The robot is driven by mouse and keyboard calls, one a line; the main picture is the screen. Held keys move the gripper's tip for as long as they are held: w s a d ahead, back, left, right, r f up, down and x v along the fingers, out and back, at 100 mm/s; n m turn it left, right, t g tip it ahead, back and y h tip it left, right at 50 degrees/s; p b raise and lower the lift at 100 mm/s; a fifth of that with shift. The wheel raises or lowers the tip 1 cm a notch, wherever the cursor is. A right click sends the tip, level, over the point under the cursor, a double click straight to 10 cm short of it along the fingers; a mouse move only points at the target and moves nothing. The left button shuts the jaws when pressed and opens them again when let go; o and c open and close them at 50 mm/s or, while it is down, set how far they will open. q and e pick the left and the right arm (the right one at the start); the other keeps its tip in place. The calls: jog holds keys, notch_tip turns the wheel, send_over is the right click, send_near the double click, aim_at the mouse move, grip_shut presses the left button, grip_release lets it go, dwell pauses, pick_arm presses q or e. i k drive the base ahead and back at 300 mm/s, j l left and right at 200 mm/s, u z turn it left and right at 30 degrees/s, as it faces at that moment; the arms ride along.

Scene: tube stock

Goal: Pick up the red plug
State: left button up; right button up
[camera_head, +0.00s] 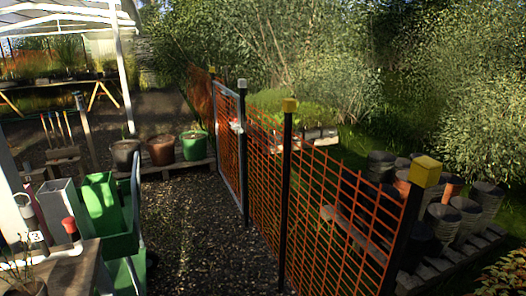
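A red plug (69,226) shows at the lower left, sitting upright at a white pipe (62,252) on a wooden table (84,277). It looks bright red and rounded on top, with a darker part below it. A duller reddish-brown piece (22,200) stands a little to its left; I cannot tell what it is. Neither of my grippers is in view, and nothing is seen touching the plug.
A green cart or bin (102,205) stands just behind the table. An orange mesh fence (335,215) with dark posts runs along the right. Black, brown and green pots (193,146) stand on a pallet ahead. The gravel path (195,235) between is clear.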

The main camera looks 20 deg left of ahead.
aim_at(69, 222)
jog(key=i+u, duration=0.15)
jog(key=u, duration=0.3)
jog(key=i+l+u, duration=0.1)
jog(key=u, duration=0.35)
jog(key=i+l+u, duration=0.15)
jog(key=u, duration=0.25)
jog(key=i+l+u, duration=0.2)
jog(key=u, duration=0.25)
jog(key=i+l+u, duration=0.1)
jog(key=l+u, duration=0.15)
jog(key=u, duration=0.2)
jog(key=i+l+u, duration=0.1)
jog(key=l+u, duration=0.15)
jog(key=u, duration=0.2)
